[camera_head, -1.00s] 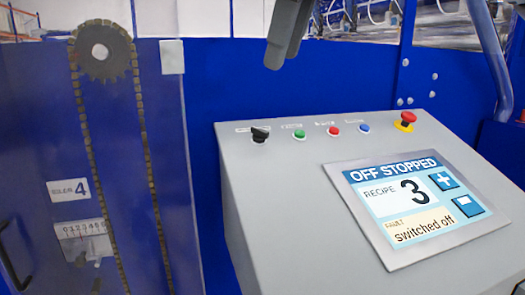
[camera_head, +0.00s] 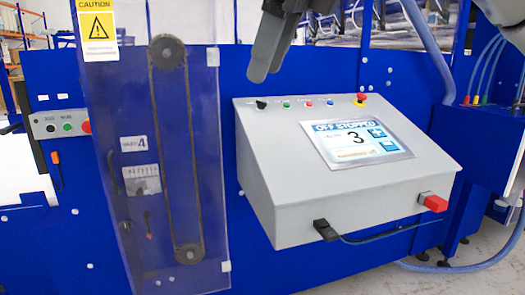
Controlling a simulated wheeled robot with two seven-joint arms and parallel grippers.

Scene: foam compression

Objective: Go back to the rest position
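My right gripper (camera_head: 268,48) hangs at the top centre, in front of the blue machine and above the upper left of the grey control console (camera_head: 290,190). Its two grey fingers overlap from this side, so any gap between them is hidden. I see nothing held in them, and the gripper appears clear of the console. My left gripper is not in view. The console screen (camera_head: 360,146) reads OFF STOPPED with recipe 3. A black selector (camera_head: 262,104), green, red and blue buttons and a red emergency stop (camera_head: 361,98) line the console's top edge.
A clear guard (camera_head: 210,120) over a chain drive (camera_head: 180,150) stands on the left, with a yellow caution sign (camera_head: 98,28). A red switch (camera_head: 434,203) and a black plug (camera_head: 325,230) with a cable are on the console's front. Floor shows at lower right.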

